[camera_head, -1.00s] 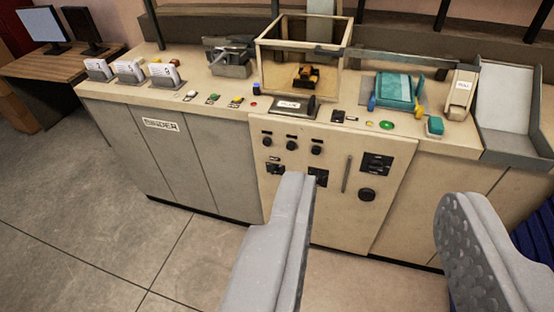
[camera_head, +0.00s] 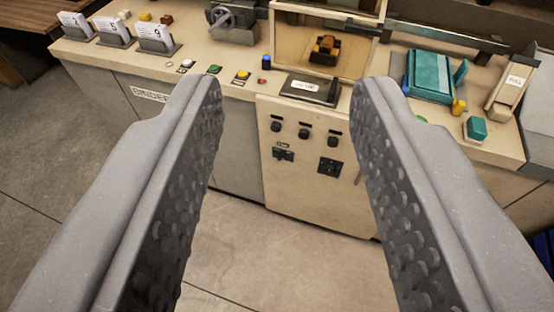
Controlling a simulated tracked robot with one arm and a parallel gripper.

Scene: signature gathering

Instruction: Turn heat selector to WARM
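The cream front panel (camera_head: 310,195) of the binder machine faces me, centred between my fingers. It carries a row of three small dark knobs, the left (camera_head: 276,127), middle (camera_head: 304,133) and right (camera_head: 333,141). Below them are two black-plated selector switches, a left one (camera_head: 283,154) and a right one (camera_head: 329,167). The labels are too small to read, so I cannot tell which is the heat selector. My gripper (camera_head: 287,95) is open and empty, its fingers wide apart and short of the panel. The right finger hides the panel's right part.
On the counter above stand a clear-sided box (camera_head: 335,48), a black-topped labelled unit (camera_head: 310,88), coloured buttons (camera_head: 213,69), card holders (camera_head: 155,40) and a teal pad (camera_head: 435,75). The floor (camera_head: 250,250) before the panel is clear.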

